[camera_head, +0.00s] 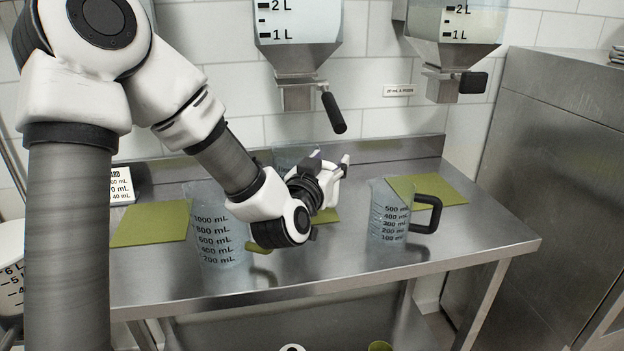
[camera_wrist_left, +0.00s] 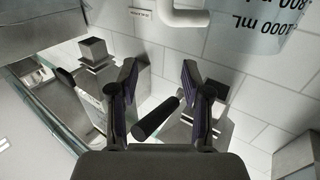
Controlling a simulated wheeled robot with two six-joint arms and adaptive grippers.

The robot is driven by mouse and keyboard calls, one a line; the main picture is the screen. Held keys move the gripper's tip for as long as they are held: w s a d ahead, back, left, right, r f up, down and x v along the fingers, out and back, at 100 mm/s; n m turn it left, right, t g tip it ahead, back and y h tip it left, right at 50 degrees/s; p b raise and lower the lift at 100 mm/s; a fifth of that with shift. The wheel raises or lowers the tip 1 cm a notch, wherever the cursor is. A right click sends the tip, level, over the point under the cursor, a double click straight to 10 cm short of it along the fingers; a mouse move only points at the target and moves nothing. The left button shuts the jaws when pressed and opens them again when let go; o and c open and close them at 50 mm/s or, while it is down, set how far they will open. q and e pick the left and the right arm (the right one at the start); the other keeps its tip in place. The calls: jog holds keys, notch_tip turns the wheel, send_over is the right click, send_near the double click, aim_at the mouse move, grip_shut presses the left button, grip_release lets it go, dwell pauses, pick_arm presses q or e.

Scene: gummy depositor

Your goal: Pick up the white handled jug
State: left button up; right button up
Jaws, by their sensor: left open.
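The white handled jug is a clear jug (camera_wrist_left: 255,28) with black markings. It shows upside down at the top right of the left wrist view, its white handle (camera_wrist_left: 186,16) at the top middle. In the head view a clear jug (camera_head: 291,153) at the back of the table appears to be it, mostly hidden behind my left gripper (camera_head: 335,170). That gripper is open with nothing between its fingers. In the left wrist view the handle lies beyond and above the fingertips (camera_wrist_left: 159,68), apart from them. My right gripper is not in view.
A larger clear jug (camera_head: 220,262) stands front left, under my left forearm. A black-handled jug (camera_head: 388,212) stands to the right. Green mats (camera_head: 150,223) lie on the steel table (camera_head: 340,262). Dispensers with black levers (camera_head: 333,112) hang above the gripper.

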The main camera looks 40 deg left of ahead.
pick_arm(q)
notch_tip(320, 180, down, 4)
jog(key=s, duration=0.3)
send_over(335, 203)
jog(key=w, duration=0.1)
jog(key=f, duration=0.2)
jog(key=shift+a+f, duration=0.3)
jog(key=shift+a, duration=0.05)
jog(key=shift+s+r, duration=0.1)
grip_shut()
